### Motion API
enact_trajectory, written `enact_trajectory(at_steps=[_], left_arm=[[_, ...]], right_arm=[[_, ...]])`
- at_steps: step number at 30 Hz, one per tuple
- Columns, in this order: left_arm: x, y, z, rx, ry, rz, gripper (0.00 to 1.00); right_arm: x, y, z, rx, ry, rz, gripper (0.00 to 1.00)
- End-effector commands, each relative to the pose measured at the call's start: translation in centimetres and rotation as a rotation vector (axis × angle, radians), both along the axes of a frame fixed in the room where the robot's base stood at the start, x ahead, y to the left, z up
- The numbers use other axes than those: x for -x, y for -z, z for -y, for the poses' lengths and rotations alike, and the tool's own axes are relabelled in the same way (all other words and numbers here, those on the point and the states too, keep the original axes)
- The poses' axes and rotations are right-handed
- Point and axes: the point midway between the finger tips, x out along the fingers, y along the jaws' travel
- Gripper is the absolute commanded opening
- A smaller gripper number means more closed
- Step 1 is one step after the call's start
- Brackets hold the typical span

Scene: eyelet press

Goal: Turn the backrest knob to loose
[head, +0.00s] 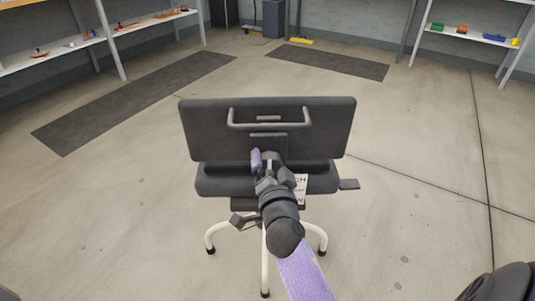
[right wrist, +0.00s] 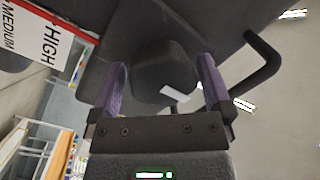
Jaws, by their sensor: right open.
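The chair (head: 330,125) stands with the back of its dark backrest facing me. The backrest knob (right wrist: 160,70) is dark and many-sided, with a white mark on its near right side. My right gripper (right wrist: 162,62) is open, with one purple finger on each side of the knob. I cannot tell whether either finger touches it. In the head view the right gripper (head: 269,160) is at the lower middle of the backrest and hides the knob. My left gripper is not in view.
A grey bar handle (head: 270,125) crosses the backrest above the gripper. A white label (right wrist: 45,35) reads HIGH and MEDIUM, and a bent dark lever (right wrist: 265,65) is at right. A small dark paddle (head: 349,184) sticks out right of the seat. The surrounding floor is clear.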

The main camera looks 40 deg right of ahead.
Motion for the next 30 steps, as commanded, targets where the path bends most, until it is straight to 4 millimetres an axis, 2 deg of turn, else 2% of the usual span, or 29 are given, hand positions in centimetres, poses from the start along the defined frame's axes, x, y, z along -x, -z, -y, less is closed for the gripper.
enact_trajectory(at_steps=[6,16,23,30], left_arm=[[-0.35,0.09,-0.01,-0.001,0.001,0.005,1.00],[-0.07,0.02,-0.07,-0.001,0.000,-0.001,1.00],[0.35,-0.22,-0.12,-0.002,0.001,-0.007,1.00],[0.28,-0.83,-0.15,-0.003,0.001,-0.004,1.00]], right_arm=[[0.00,0.01,-0.02,0.000,0.000,0.000,0.98],[-0.01,0.03,-0.02,0.001,-0.001,-0.001,0.28],[-0.01,-0.02,-0.02,0.017,0.000,-0.013,0.28],[-0.02,-0.16,-0.05,0.112,-0.001,-0.078,0.28]])
